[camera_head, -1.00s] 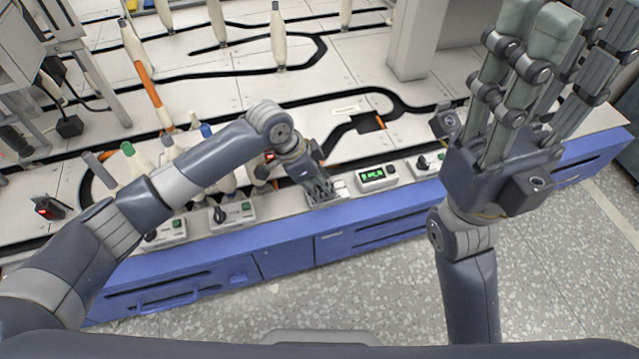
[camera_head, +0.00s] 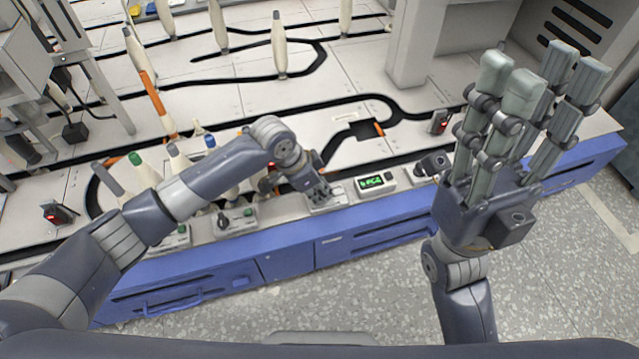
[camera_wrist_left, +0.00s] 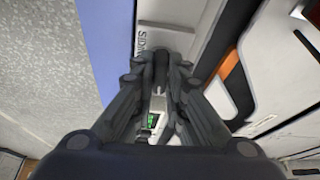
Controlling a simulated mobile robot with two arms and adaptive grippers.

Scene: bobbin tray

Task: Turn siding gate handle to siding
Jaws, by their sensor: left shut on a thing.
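My left gripper (camera_head: 322,191) is over a small white control box (camera_head: 341,196) on the front edge of the workbench. In the left wrist view the gripper (camera_wrist_left: 160,62) is shut around a dark handle, the siding gate handle, beside a label reading "SID…" on a white plate (camera_wrist_left: 158,18). The fingers hide most of the handle, so its exact angle is hard to tell. My right gripper (camera_head: 535,100) is raised at the right with its fingers apart and empty.
A box with a green display (camera_head: 376,182) stands just right of the left gripper. Another knob box (camera_head: 235,220) sits left of it. Black tracks with pale bobbins (camera_head: 279,45) run across the white bench top. Blue drawers (camera_head: 370,236) form the bench front.

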